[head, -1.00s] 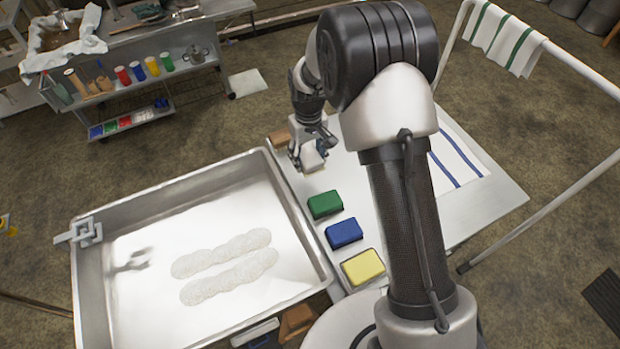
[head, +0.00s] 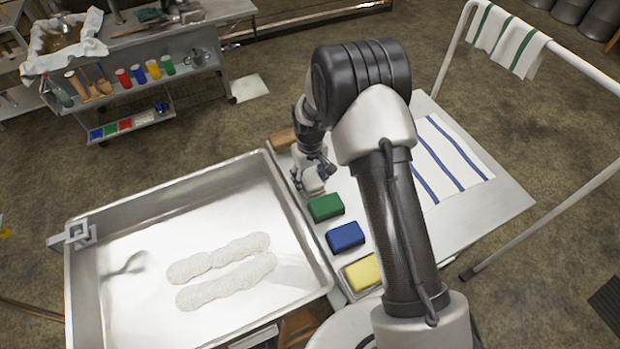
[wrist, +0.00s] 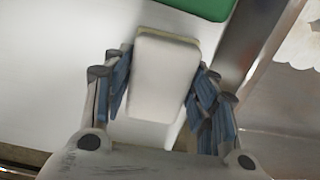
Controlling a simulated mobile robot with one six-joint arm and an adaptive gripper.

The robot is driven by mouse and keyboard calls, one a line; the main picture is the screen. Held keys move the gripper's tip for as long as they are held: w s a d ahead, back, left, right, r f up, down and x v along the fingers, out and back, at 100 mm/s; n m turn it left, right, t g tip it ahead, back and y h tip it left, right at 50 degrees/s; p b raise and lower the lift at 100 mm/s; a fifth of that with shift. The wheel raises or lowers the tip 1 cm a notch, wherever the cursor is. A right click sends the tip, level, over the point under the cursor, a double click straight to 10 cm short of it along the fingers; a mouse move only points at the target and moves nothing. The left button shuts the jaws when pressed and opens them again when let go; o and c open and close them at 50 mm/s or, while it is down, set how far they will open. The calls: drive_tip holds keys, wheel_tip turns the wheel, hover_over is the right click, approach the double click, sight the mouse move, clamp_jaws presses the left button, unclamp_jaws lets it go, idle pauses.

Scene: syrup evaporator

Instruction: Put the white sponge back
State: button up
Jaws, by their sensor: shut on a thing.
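The white sponge (wrist: 163,75) is between the fingers of my gripper (wrist: 160,100), which is shut on its two sides in the wrist view. A thin yellowish edge shows along the sponge's far end. In the head view my gripper (head: 312,180) is low at the table's left side, just behind the green sponge (head: 326,206), with the white sponge (head: 313,186) in it. Whether the white sponge touches the surface below cannot be told. The blue sponge (head: 345,237) and yellow sponge (head: 362,273) lie in line with the green one, toward the front.
The large metal pan (head: 130,215), with two foamy white strips and a spoon-like shape, is left of the sponge row. A brown block (head: 283,140) lies behind my gripper. A blue-striped cloth (head: 452,160) lies on the white table (head: 490,205) at right. A rail (head: 560,225) stands beyond.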

drive_tip(key=shift+f, duration=0.25)
drive_tip(key=o, duration=0.9)
drive_tip(key=shift+o, duration=0.2)
drive_tip(key=shift+r, duration=0.15)
wheel_tip(320, 180, up, 13)
drive_tip(key=p, duration=0.4)
wheel_tip(320, 180, up, 11)
drive_tip(key=m+t, duration=0.1)
hover_over(310, 178)
drive_tip(key=s+d, duration=0.3)
drive_tip(key=s, duration=0.1)
drive_tip(key=s+d+r+m+t, duration=0.1)
drive_tip(key=s+d+r, duration=0.2)
drive_tip(key=s+r, duration=0.5)
drive_tip(key=s+d+r+m+t, duration=0.1)
drive_tip(key=s+d+r+t, duration=0.15)
drive_tip(key=s+r, duration=0.5)
drive_tip(key=s+d+f+m, duration=0.1)
drive_tip(key=s+d, duration=0.1)
drive_tip(key=s, duration=0.9)
drive_tip(key=shift+d+f+m, duration=0.25)
drive_tip(key=shift+f+m, duration=0.05)
drive_tip(key=shift+f, duration=0.1)
